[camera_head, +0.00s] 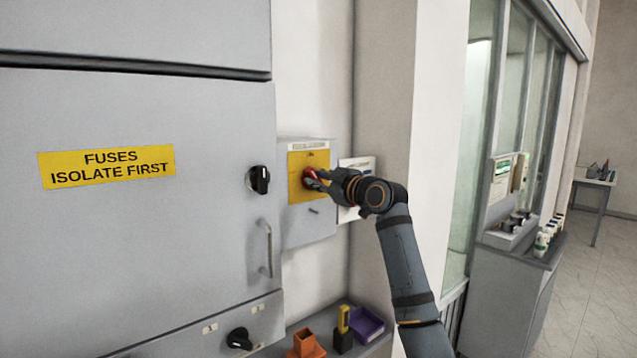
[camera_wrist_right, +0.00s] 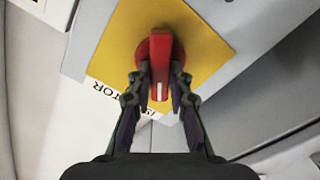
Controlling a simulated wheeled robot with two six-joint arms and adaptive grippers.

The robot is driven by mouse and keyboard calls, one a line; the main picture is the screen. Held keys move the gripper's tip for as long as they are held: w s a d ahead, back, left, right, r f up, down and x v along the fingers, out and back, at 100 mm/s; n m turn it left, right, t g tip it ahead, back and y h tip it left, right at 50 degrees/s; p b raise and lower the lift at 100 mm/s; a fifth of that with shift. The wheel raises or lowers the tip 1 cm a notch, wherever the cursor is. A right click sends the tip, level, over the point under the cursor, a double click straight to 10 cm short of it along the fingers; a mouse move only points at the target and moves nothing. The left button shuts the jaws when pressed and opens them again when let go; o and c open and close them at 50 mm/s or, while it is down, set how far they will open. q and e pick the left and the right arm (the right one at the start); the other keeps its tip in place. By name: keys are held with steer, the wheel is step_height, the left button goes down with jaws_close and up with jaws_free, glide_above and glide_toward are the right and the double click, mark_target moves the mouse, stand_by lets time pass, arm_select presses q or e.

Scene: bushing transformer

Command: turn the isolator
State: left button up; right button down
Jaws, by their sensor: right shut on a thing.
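The isolator has a red handle (camera_wrist_right: 160,65) on a yellow plate (camera_head: 295,187), on the front of a grey wall box (camera_head: 311,228). In the right wrist view the yellow plate (camera_wrist_right: 205,35) lies behind the handle, with part of the word "ISOLATOR" below it. My right gripper (camera_wrist_right: 160,85) is shut on the red handle, one finger on each side. In the head view the right gripper (camera_head: 318,180) reaches the handle from the right and partly hides it. My left gripper is not in view.
A grey cabinet (camera_head: 130,250) with a "FUSES ISOLATE FIRST" label, black knobs (camera_head: 259,180) and a bar handle (camera_head: 266,248) stands left of the box. Below is a shelf with an orange holder (camera_head: 305,343) and a purple tray (camera_head: 366,325). A white sheet (camera_head: 352,211) hangs beside the box.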

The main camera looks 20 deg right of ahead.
steer(key=n, duration=0.3)
steer(key=n+b, duration=0.1)
steer(key=n, duration=0.3)
steer(key=n+b, duration=0.1)
steer(key=n, duration=0.2)
steer(key=shift+a+f, duration=0.15)
steer(key=shift+f, duration=0.2)
steer(key=shift+n, duration=0.5)
steer(key=c, duration=1.2)
jaws_free()
steer(key=shift+s, duration=0.1)
